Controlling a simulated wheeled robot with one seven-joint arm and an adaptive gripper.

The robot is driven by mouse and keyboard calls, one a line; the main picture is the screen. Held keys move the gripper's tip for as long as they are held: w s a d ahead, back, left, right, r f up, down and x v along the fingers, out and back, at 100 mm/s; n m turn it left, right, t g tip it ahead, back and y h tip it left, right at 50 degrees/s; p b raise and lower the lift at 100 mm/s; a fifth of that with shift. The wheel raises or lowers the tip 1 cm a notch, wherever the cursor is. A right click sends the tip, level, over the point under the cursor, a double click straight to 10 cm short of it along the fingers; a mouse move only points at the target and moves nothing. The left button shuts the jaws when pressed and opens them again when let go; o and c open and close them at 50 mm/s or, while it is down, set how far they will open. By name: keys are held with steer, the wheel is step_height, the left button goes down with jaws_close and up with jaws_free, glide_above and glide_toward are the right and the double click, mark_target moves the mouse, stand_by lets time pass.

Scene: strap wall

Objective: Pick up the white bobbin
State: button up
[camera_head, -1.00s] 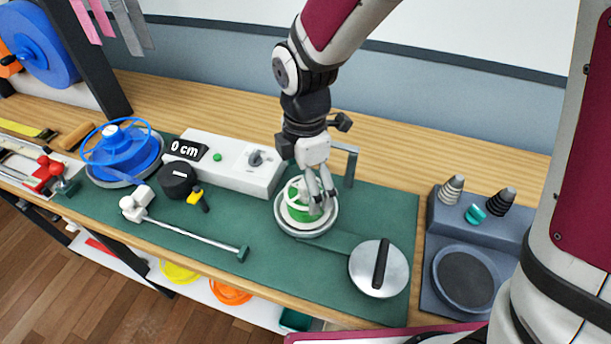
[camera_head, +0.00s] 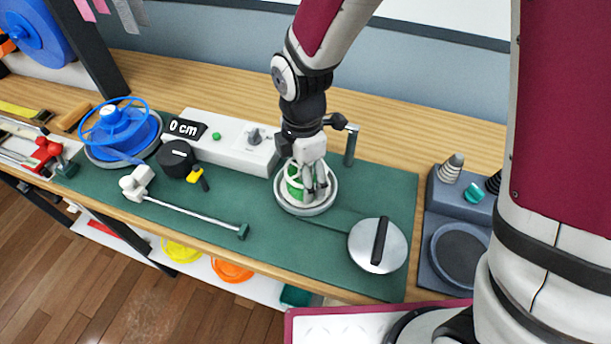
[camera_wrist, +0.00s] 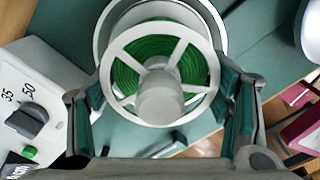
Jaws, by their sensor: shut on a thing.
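The white bobbin (camera_head: 292,181) with green strap wound on it is at my gripper (camera_head: 314,192) in the head view, over a round grey-rimmed holder (camera_head: 308,211). It looks tilted, and my fingers partly hide it. In the wrist view the spoked white flange of the bobbin (camera_wrist: 117,59), its grey-white hub and the green winding face the camera. My gripper (camera_wrist: 165,98) has one finger on each side of the bobbin and is shut on it. The holder's ring shows behind it. I cannot tell how far the bobbin is clear of the holder.
A white measuring box (camera_head: 232,145) reading 0 cm stands left of the holder. A grey post with a crank (camera_head: 350,147) stands close behind my gripper. A silver disc with a black handle (camera_head: 368,258) lies front right. A blue reel (camera_head: 120,130) is at the left.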

steer(key=shift+r, duration=0.1)
step_height(320, 180, up, 10)
steer(key=shift+f, duration=0.1)
stand_by(0.4)
